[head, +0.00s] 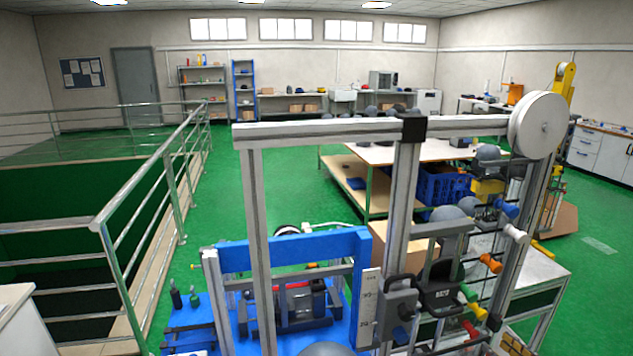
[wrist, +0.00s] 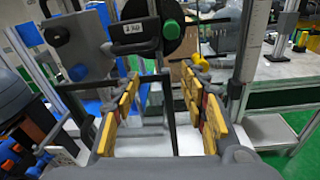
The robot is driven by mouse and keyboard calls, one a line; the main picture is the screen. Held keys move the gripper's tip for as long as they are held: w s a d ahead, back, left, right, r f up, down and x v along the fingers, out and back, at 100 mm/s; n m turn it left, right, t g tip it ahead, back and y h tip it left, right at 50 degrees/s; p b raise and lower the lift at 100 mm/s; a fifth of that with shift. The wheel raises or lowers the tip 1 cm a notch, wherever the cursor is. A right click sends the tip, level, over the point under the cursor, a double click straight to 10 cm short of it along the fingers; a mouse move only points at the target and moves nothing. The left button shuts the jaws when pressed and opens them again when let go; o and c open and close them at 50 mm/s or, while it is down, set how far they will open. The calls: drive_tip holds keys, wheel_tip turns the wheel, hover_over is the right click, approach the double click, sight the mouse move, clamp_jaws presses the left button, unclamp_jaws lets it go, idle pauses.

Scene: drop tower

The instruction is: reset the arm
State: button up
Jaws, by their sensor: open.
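My gripper (wrist: 160,105) is open and empty in the wrist view. Its two fingers have yellow pads and stand apart, with a pale surface showing between them. Beyond the fingertips is a dark block with a white label (wrist: 137,31) and a green knob (wrist: 172,29). In the head view I cannot make out my gripper for sure. The drop tower's pale metal frame (head: 325,131) stands in front, with a white wheel (head: 541,124) at its top right. A dark block with a label (head: 440,294) hangs low on the tower.
A blue frame (head: 290,248) stands left of the tower's middle post. Orange, blue and yellow knobs crowd the right side, including an orange one (head: 491,263). A metal railing (head: 150,185) borders a pit at left. A table (head: 400,152) stands behind; green floor (head: 290,190) is clear between.

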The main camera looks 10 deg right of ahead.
drive_tip(key=s+a+f+n+g+y, duration=0.2)
drive_tip(key=s+a+n+g, duration=0.4)
drive_tip(key=a+n, duration=0.35)
drive_tip(key=s+a+f+n+g+y, duration=0.1)
drive_tip(key=s+a+f+n+g, duration=0.2)
drive_tip(key=s+a+n+g, duration=0.45)
drive_tip(key=s+a+r+n+t+h, duration=0.2)
drive_tip(key=a+r+n+h, duration=0.3)
drive_tip(key=a+r+n, duration=1)
drive_tip(key=a+n, duration=0.1)
drive_tip(key=n, duration=0.2)
drive_tip(key=shift+s+r+n, duration=0.15)
drive_tip(key=shift+r+n, duration=0.15)
drive_tip(key=shift+d+t, duration=0.15)
drive_tip(key=shift+t, duration=0.1)
idle(1.2)
